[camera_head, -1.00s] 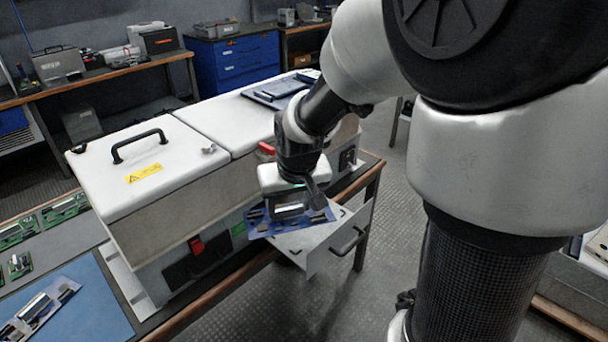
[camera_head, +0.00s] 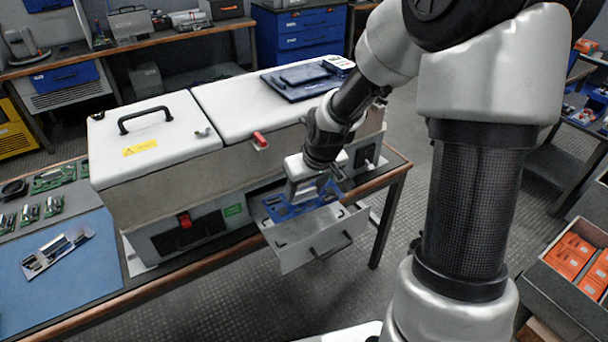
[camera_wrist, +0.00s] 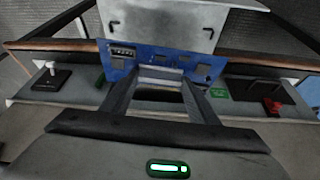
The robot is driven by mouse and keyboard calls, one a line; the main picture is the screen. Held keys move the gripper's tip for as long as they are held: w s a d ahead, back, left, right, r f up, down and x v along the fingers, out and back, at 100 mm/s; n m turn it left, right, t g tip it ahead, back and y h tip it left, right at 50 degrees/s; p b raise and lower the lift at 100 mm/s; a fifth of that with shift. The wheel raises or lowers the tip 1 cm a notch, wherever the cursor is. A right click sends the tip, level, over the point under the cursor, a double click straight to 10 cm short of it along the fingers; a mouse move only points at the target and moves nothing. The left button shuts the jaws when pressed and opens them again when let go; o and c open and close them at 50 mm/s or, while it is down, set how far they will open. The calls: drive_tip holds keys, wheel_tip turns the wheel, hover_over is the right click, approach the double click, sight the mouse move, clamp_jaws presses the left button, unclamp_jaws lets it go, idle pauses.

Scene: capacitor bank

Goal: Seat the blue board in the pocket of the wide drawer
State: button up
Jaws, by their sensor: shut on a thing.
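The blue board (camera_head: 282,211) is held low over the back part of the open wide drawer (camera_head: 318,240) at the front of the white cabinet. My gripper (camera_head: 303,194) is above the board and shut on a part of it. In the wrist view the blue board (camera_wrist: 119,66) spans both sides of my gripper (camera_wrist: 172,82), with the drawer's pale floor (camera_wrist: 157,22) beyond it. Corner marks show on that floor. The pocket itself is mostly hidden under the board and gripper, and I cannot tell whether the board touches the drawer.
The white cabinet (camera_head: 160,165) has a black lid handle and a red latch (camera_head: 260,140). A second, narrower front with a black handle (camera_head: 188,233) is left of the drawer. Floor in front is clear.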

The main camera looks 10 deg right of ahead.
sight(308, 201)
drive_tip(key=shift+w+d+f+n, duration=0.1)
drive_tip(key=shift+w+f+n, duration=0.2)
drive_tip(key=shift+f, duration=0.2)
drive_tip(key=shift+w+d+f+n, duration=0.1)
drive_tip(key=shift+w+f+n, duration=0.2)
drive_tip(key=shift+f, duration=0.2)
drive_tip(key=shift+s+f+b, duration=0.1)
drive_tip(key=shift+f+b, duration=2)
drive_tip(key=shift+f, duration=0.5)
drive_tip(key=shift+a+f+b, duration=0.1)
drive_tip(key=shift+f+b, duration=0.5)
drive_tip(key=shift+f, duration=0.15)
drive_tip(key=o, duration=1.2)
